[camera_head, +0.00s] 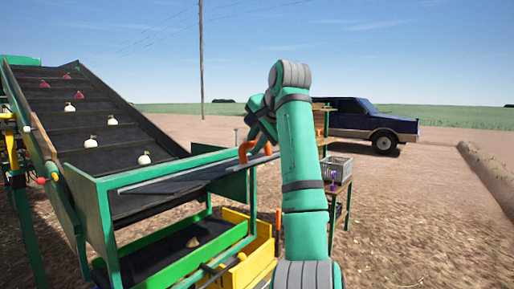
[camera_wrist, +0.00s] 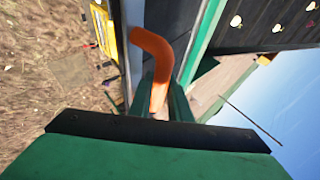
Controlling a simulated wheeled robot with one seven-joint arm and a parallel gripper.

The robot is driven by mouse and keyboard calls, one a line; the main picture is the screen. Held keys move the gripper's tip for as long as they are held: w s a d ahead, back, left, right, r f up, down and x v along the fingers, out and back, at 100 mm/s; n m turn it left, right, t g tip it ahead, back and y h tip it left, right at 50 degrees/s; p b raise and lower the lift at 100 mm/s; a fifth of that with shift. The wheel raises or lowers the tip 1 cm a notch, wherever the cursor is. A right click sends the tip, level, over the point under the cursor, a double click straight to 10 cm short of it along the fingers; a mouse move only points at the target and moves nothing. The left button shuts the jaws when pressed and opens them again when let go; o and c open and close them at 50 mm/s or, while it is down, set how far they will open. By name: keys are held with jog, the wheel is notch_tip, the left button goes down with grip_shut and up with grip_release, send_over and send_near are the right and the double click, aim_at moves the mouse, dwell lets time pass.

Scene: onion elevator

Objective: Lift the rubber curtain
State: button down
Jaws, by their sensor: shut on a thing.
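The rubber curtain (camera_head: 190,182) is a dark grey sheet at the lower end of the onion elevator. It extends sideways, close to level, above the green frame. An orange handle (camera_head: 243,152) shows at its right end, and the curved handle also fills the middle of the wrist view (camera_wrist: 155,52). My gripper (camera_head: 258,128) is at the handle, partly hidden by my arm. In the wrist view my gripper's green fingers (camera_wrist: 162,100) are shut on the handle.
The sloping dark conveyor (camera_head: 75,110) carries several white and red onions. A yellow bin (camera_head: 262,240) stands below the green frame (camera_head: 100,215). A shelf with a grey crate (camera_head: 337,168) stands right of my arm. A blue pickup (camera_head: 365,125) is behind; open dirt lies right.

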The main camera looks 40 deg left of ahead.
jog(key=shift+a+f, duration=0.1)
jog(key=shift+a, duration=0.05)
jog(key=c, duration=2)
grip_release()
jog(key=o, duration=0.4)
jog(key=shift+a, duration=0.2)
jog(key=shift+c, duration=0.2)
jog(key=shift+s+d+r, duration=0.15)
jog(key=shift+d+r, duration=0.25)
jog(key=shift+d, duration=0.2)
jog(key=v, duration=0.9)
jog(key=shift+d+r, duration=0.15)
jog(key=shift+r, duration=0.05)
jog(key=shift+s+d, duration=0.1)
jog(key=shift+s, duration=0.1)
jog(key=shift+s, duration=0.1)
